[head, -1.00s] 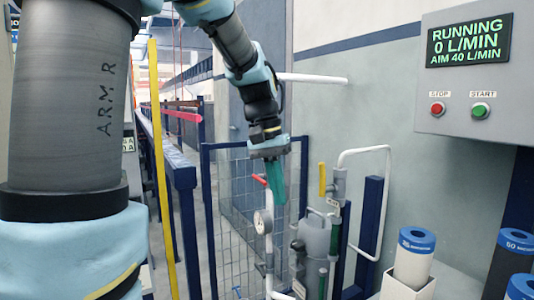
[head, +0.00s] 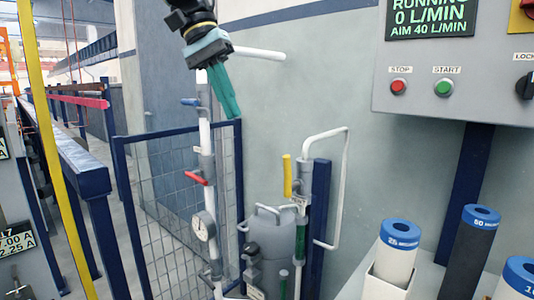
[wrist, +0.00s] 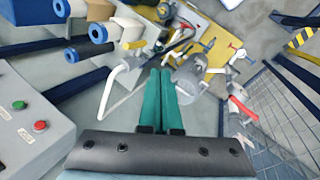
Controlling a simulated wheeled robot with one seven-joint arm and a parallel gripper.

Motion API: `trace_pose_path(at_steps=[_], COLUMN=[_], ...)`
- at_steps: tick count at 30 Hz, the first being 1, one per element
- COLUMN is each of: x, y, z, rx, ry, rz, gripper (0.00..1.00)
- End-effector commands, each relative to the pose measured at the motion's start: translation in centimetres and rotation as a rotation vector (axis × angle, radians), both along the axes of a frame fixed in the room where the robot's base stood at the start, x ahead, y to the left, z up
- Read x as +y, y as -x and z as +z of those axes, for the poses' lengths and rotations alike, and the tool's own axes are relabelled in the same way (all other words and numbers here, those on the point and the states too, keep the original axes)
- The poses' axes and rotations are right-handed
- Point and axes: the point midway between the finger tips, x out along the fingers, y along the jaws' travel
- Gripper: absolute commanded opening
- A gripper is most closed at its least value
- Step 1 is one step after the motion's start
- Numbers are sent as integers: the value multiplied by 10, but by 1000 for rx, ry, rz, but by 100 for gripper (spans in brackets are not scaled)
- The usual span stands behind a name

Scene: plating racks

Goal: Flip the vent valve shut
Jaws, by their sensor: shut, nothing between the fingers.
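A red lever (head: 197,178) sits on the left pipe above a round gauge (head: 203,226). A blue lever (head: 190,102) sits higher on that pipe, roughly level. My gripper (head: 234,114), with green fingers, is shut and empty. It hangs above and left of the yellow lever in the head view, apart from it.
A control panel (head: 384,60) reads running, 0 L/min, aim 40 L/min, with red stop and green start buttons. Blue-capped cylinders (head: 397,257) stand at lower right. A mesh fence (head: 165,225) is behind the left pipe. A curved white pipe (head: 345,180) loops right of the yellow lever.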

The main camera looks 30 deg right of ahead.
Motion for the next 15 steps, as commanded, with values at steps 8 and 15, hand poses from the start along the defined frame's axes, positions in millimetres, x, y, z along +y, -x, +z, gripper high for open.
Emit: trace_pose_path(at_steps=[8, 15], x=[-8, -19], y=[14, 30], z=[-36, -82], rx=[3, 3], ry=[-4, -5], rz=[-2, -2], gripper=[0, 0])
